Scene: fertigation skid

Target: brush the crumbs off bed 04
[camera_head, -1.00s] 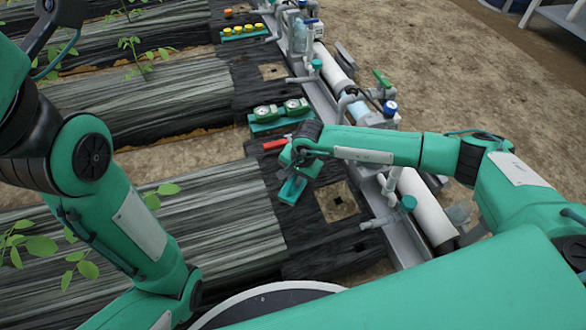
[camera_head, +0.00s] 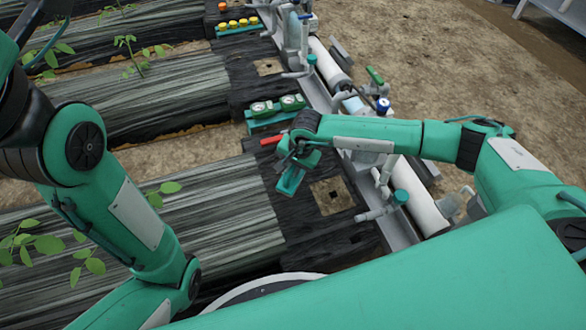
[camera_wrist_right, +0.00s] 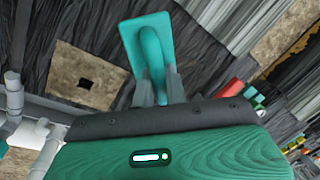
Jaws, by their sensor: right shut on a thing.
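My right gripper (camera_head: 292,157) is shut on a teal tool with a flat rectangular head, which I take for the brush (camera_head: 291,180). In the right wrist view the brush (camera_wrist_right: 146,45) stands out between the two grey fingers (camera_wrist_right: 157,88), over dark sheeting. The nearest bed (camera_head: 190,235) is covered in streaked grey-black film; its right end is black, with a tan square (camera_head: 332,196) that has a dark hole. The brush is just left of this square; whether it touches the film I cannot tell. I see no bed number and cannot make out crumbs. My left gripper is out of view.
A red-handled part (camera_head: 272,139) and a green block with two gauges (camera_head: 276,106) sit just beyond my right gripper. A grey rail with pipes and valves (camera_head: 410,205) runs along the right. Leafy plants (camera_head: 45,243) grow at the left. Bare soil lies beyond the pipes.

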